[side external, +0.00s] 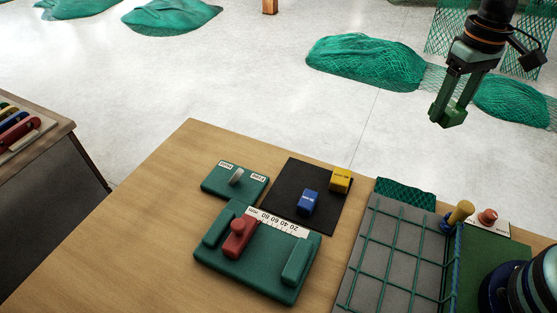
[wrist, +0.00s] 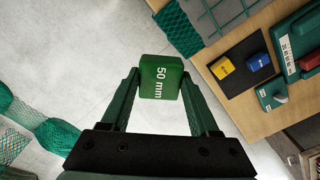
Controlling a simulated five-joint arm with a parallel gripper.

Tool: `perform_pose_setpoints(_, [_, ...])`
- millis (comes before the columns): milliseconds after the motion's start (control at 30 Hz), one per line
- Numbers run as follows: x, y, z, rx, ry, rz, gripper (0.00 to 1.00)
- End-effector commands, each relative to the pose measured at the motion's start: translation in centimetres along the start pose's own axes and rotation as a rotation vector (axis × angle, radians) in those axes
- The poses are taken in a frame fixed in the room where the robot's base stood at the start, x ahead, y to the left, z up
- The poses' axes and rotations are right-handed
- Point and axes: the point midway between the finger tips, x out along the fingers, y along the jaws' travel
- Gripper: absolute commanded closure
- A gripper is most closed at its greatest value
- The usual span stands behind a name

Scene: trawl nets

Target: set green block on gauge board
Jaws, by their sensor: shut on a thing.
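My gripper (side external: 446,108) is shut on the green block (side external: 453,118) and holds it high in the air, right of and above the table. In the wrist view the green block (wrist: 161,70) sits between the fingertips, with "50 mm" on its face. The green gauge board (side external: 245,276) lies on the table in the side view, with a white 20-to-80 scale, two raised green bars and a red knobbed slider (side external: 238,240). Part of the gauge board (wrist: 306,28) shows at the wrist view's right edge. The block is well apart from the board.
A black mat (side external: 286,200) holds a blue block (side external: 308,202) and a yellow block (side external: 340,180). A small green switch plate (side external: 222,186) lies beside it. A netted grey panel (side external: 385,260) and yellow and red knobs are at the right. Bare wood (side external: 110,250) is at the left.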

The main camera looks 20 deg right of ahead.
Motion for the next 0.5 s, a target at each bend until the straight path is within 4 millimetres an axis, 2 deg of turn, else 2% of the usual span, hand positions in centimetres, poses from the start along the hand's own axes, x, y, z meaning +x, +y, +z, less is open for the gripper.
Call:
perform_pose_setpoints(133, [0.1, -1.3, -0.5, -0.033, -0.001, 0.000, 0.96])
perform_pose_setpoints(233, [0.3, -3.7, -1.3, -0.092, -0.001, 0.000, 0.96])
perform_pose_setpoints(367, [0.7, -8.8, -2.4, -0.203, -0.003, 0.000, 0.96])
perform_pose_setpoints(500, [1.4, -14.9, -2.6, -0.330, -0.003, 0.001, 0.96])
